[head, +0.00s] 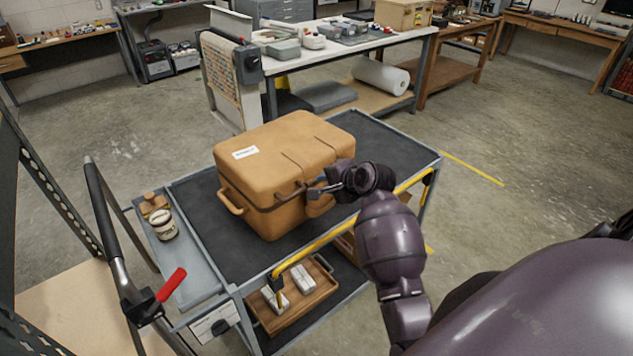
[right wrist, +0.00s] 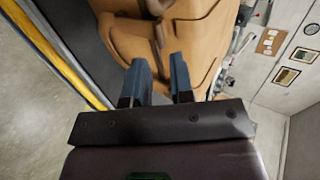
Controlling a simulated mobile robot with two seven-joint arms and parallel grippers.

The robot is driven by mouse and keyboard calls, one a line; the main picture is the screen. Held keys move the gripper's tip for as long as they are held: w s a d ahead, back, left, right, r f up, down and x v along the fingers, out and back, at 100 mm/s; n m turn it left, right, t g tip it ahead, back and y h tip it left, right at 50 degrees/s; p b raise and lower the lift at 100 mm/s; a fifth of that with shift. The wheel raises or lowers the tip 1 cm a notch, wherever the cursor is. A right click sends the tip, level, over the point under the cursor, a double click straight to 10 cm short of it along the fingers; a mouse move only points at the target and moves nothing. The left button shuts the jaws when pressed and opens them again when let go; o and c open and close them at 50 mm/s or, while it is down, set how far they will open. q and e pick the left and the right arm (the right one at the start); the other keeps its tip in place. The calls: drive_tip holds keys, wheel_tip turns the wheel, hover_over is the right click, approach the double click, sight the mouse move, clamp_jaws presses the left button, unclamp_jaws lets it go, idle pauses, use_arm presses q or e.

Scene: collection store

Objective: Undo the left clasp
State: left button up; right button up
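A tan case (head: 285,155) with a white label stands closed on the cart's dark top. A side handle (head: 230,203) is on its left end, and a dark seam or handle runs along its front. My right gripper (head: 316,190) is at the case's front, towards the right. In the right wrist view its two blue-grey fingers (right wrist: 162,72) are apart, with nothing seen between them. A brown strap-like fitting, perhaps a clasp (right wrist: 158,36), lies just beyond the fingertips; I cannot tell whether they touch it. I cannot make out the left clasp clearly. My left gripper is out of view.
The cart (head: 195,195) has a yellow front rail (head: 320,240) close to my right arm. A jar (head: 163,224) stands on its left side shelf, and a wooden tray (head: 325,287) is below. A red-handled lever (head: 171,284) is at lower left. A white-topped table (head: 345,45) stands behind.

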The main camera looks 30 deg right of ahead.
sight(314, 182)
drive_tip(key=shift+x, duration=2.5)
clamp_jaws()
